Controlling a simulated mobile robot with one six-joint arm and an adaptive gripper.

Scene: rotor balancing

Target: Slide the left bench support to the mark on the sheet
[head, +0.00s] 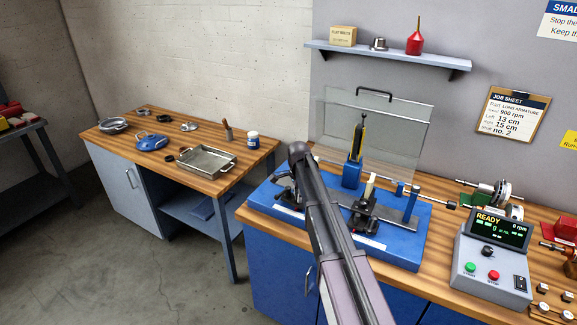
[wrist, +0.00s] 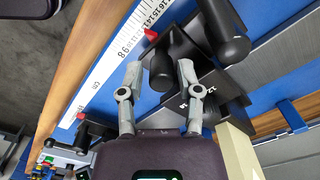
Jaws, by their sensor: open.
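The job sheet (head: 513,115) on the wall reads Left 13 cm and Right 15 cm. The left bench support (head: 284,190) is black and partly hidden by my arm in the head view. In the wrist view my gripper (wrist: 160,72) is open, with one finger on each side of the support's black knob (wrist: 162,75); contact cannot be told. The support's red pointer (wrist: 150,35) is at the white cm scale (wrist: 101,72), between the visible 9 and 14; its exact reading is unclear. The right support (head: 364,216) stands farther right on the blue bench (head: 400,256).
A cream post (wrist: 236,150) stands close to my gripper. A clear shield (head: 415,125) rises behind the supports. A control box (head: 490,255) showing READY and 0 rpm sits at the right. A rotor (head: 490,190) lies behind it. A side table (head: 190,140) holds a metal tray (head: 207,160).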

